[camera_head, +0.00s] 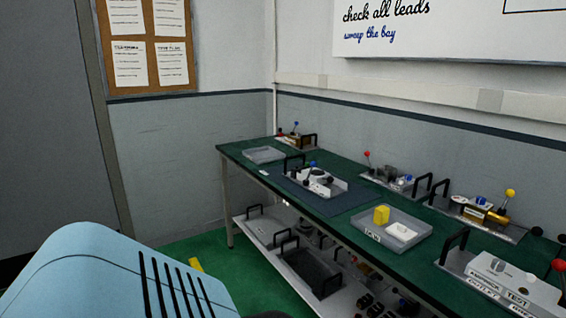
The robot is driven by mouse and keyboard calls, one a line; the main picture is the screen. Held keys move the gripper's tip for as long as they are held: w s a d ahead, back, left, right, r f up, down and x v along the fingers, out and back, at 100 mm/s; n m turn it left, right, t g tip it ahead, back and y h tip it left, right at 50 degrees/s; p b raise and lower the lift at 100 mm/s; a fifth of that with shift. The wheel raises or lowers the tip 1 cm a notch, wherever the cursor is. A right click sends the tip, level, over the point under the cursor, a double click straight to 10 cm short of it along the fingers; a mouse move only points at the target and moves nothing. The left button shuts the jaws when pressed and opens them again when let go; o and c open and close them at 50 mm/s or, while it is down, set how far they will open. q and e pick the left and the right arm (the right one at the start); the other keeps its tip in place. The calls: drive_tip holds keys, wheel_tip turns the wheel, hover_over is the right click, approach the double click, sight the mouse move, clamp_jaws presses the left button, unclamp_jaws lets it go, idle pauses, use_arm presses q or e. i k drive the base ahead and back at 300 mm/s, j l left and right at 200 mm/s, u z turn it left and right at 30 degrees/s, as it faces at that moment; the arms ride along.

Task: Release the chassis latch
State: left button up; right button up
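A light grey chassis (322,187) with black handles sits on a dark mat (345,203) on the green workbench. A small lever with a blue knob (312,164) stands up on it, beside a dark round part. More units with levers stand along the back: one with a red knob (367,154) and one with a yellow knob (510,193). I cannot tell from here which part is the chassis latch or whether it is engaged. Neither of my grippers is in view.
An empty-looking tray (264,155) is at the far end. A labelled unit (492,268) stands at right. The lower shelf (262,226) holds handled trays.

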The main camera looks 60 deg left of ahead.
sight(313, 164)
drive_tip(key=u, duration=1.75)
drive_tip(key=i+z, duration=0.1)
drive_tip(key=z, duration=0.45)
drive_tip(key=i+j+z, duration=0.3)
drive_tip(key=j+z, duration=0.15)
drive_tip(key=i+j+z, duration=0.2)
drive_tip(key=j, duration=0.15)
drive_tip(key=i+j+z, duration=0.15)
drive_tip(key=j, duration=0.3)
drive_tip(key=j+z, duration=0.1)
drive_tip(key=j, duration=0.35)
drive_tip(key=i+j, duration=0.1)
drive_tip(key=j, duration=0.3)
drive_tip(key=i+j, duration=0.15)
drive_tip(key=j, duration=0.25)
drive_tip(key=i+j, duration=0.1)
drive_tip(key=j, duration=0.3)
drive_tip(key=i+j+z, duration=0.1)
drive_tip(key=j, duration=0.3)
drive_tip(key=i+j, duration=0.1)
drive_tip(key=j, duration=0.3)
drive_tip(key=i+j, duration=0.1)
drive_tip(key=j, duration=0.3)
